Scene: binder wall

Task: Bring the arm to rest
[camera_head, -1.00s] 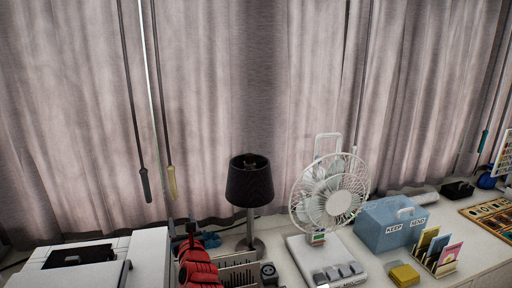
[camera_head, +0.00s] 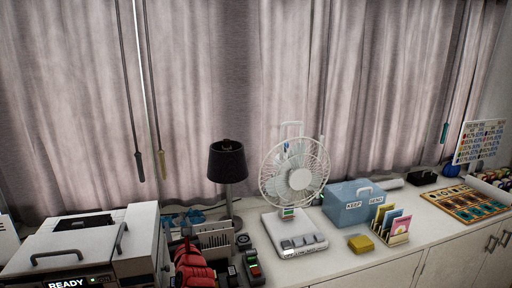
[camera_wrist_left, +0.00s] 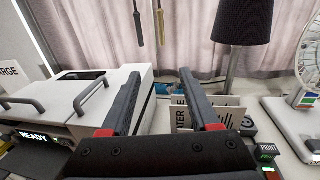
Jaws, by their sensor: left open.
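My left gripper (camera_head: 190,240) shows at the bottom of the head view as a red and black shape in front of the slotted rack. In the left wrist view the left gripper (camera_wrist_left: 160,76) has its two dark fingers apart, with nothing seen between them. It is over the worktop between the white machine and the lamp. My right gripper is not in view.
The white machine (camera_head: 85,240) with a READY display stands left of the gripper. The lamp (camera_head: 227,162), white fan (camera_head: 296,175), blue box (camera_head: 352,202) and card holder (camera_head: 394,226) stand to the right. Curtains hang behind.

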